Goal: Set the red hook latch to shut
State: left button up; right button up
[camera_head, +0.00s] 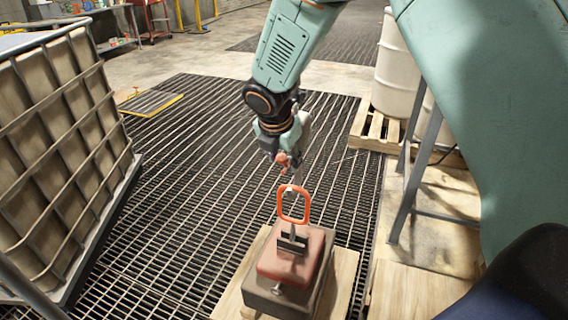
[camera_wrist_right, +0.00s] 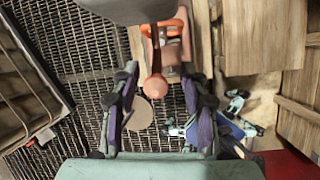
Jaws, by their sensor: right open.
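The red hook latch stands on a red block (camera_head: 291,256) in the head view. Its orange-red loop (camera_head: 293,221) stands upright above a dark bracket, and it also shows at the top of the right wrist view (camera_wrist_right: 166,28). A red ball knob (camera_wrist_right: 155,87) shows between the spread fingers in the wrist view, and near the fingertips in the head view (camera_head: 282,159). My right gripper (camera_head: 287,150) is open above the latch; in the wrist view its fingers (camera_wrist_right: 160,100) stand either side of the knob with gaps. The gripper partly hides the knob's stem. My left gripper is out of view.
The block sits on a wooden pallet (camera_head: 343,282) over dark floor grating (camera_head: 190,200). A caged tank (camera_head: 55,140) stands at left. White drums (camera_head: 397,70) on a pallet and a grey metal leg (camera_head: 414,175) stand at right. The grating between is clear.

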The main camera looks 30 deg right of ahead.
jog(key=shift+w+a+f, duration=0.1)
jog(key=shift+w+f, duration=0.35)
jog(key=shift+f, duration=0.25)
jog(key=shift+s+d+r, duration=0.1)
jog(key=shift+s+d, duration=0.1)
jog(key=shift+s, duration=0.05)
jog(key=shift+c, duration=0.6)
jog(key=shift+w+a, duration=0.15)
jog(key=c, duration=0.4)
grip_shut()
